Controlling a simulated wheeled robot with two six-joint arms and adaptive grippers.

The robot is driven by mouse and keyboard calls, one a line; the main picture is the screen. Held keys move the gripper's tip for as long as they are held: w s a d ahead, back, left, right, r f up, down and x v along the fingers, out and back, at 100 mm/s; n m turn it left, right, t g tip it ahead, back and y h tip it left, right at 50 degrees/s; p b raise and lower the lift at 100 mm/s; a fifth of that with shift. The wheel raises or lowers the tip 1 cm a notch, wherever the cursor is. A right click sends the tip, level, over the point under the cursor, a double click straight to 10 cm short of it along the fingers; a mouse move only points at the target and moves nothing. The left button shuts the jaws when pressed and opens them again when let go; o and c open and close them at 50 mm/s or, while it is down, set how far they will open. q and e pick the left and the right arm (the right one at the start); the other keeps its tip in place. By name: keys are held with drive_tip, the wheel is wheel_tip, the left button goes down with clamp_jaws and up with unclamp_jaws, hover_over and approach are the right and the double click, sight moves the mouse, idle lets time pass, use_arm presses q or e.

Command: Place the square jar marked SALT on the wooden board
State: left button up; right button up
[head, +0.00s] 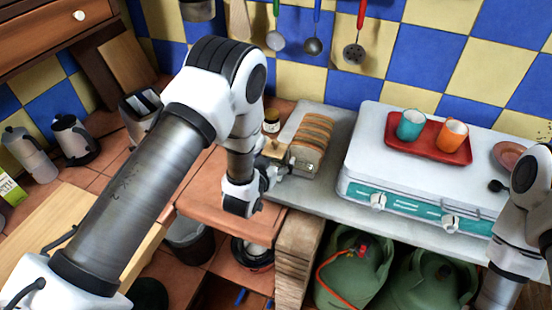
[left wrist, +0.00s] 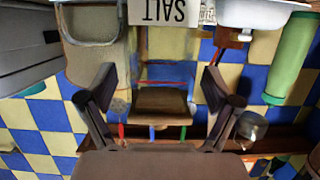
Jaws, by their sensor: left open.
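The square SALT jar (left wrist: 163,62) hangs upside down in the left wrist view, with clear sides, a brown lid and a white label reading SALT. In the head view the jar (head: 270,147) stands at the back of the counter, mostly hidden by my left arm. My left gripper (head: 272,177) is open in front of it; in the left wrist view its fingers (left wrist: 162,80) are spread on either side of the jar, with gaps showing. A pale wooden board (head: 48,212) lies at the lower left, partly covered by my arm. My right gripper is out of view.
A bread loaf (head: 312,142) stands just right of the jar. A dark-lidded jar (head: 271,122) is behind it. A white stove (head: 365,150) carries a red tray (head: 408,147) with two cups. A kettle (head: 75,140) and a moka pot (head: 30,155) stand at left.

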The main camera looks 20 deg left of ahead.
use_arm(q)
drive_tip(key=shift+w+f, duration=0.1)
drive_tip(key=shift+w, duration=0.4)
clamp_jaws()
